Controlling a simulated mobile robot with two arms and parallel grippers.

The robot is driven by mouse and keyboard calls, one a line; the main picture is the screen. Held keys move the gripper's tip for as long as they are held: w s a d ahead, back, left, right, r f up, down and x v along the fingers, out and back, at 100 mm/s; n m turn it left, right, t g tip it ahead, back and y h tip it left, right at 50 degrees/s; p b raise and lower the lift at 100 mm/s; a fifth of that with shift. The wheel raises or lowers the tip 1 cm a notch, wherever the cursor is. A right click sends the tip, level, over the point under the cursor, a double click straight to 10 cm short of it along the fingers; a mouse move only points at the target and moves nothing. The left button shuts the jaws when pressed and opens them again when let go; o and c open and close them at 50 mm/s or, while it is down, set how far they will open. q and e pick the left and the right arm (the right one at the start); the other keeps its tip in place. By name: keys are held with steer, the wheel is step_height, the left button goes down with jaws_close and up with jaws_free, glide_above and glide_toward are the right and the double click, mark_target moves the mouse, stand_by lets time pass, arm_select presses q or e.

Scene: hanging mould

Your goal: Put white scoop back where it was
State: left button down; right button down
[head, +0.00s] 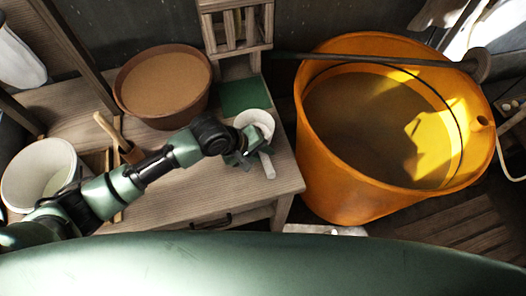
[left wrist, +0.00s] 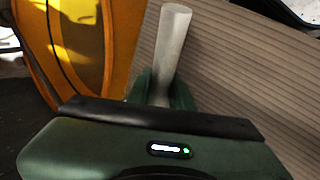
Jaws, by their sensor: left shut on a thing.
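The white scoop (head: 256,121) is at the right end of the wooden table, close to the front edge of the green square (head: 240,93). Its round bowl points to the back and its handle (head: 267,166) to the front. My left gripper (head: 244,156) is shut on the scoop. In the left wrist view the pale handle (left wrist: 172,40) sticks out beyond the green fingers (left wrist: 162,90), above the grooved wood. The bowl does not show there. I cannot tell whether the scoop touches the table. My right gripper is not in view.
A brown bowl of tan powder (head: 163,84) stands behind my left arm. A white bucket (head: 42,172) and a wooden-handled tool (head: 118,137) are at the left. A large orange tub (head: 330,185) stands right of the table (head: 180,205). A wooden rack (head: 236,50) is behind.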

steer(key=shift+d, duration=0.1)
arm_select(q)
steer(key=c, duration=1.3)
jaws_free()
steer(key=shift+f, duration=0.1)
steer(key=shift+o, duration=0.2)
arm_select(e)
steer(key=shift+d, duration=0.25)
arm_select(q)
steer(key=v, duration=1.2)
steer(key=shift+r, duration=0.2)
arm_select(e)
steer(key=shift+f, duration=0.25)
arm_select(q)
steer(key=shift+w, duration=0.1)
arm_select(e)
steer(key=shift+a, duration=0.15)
arm_select(q)
steer(key=shift+f, duration=0.1)
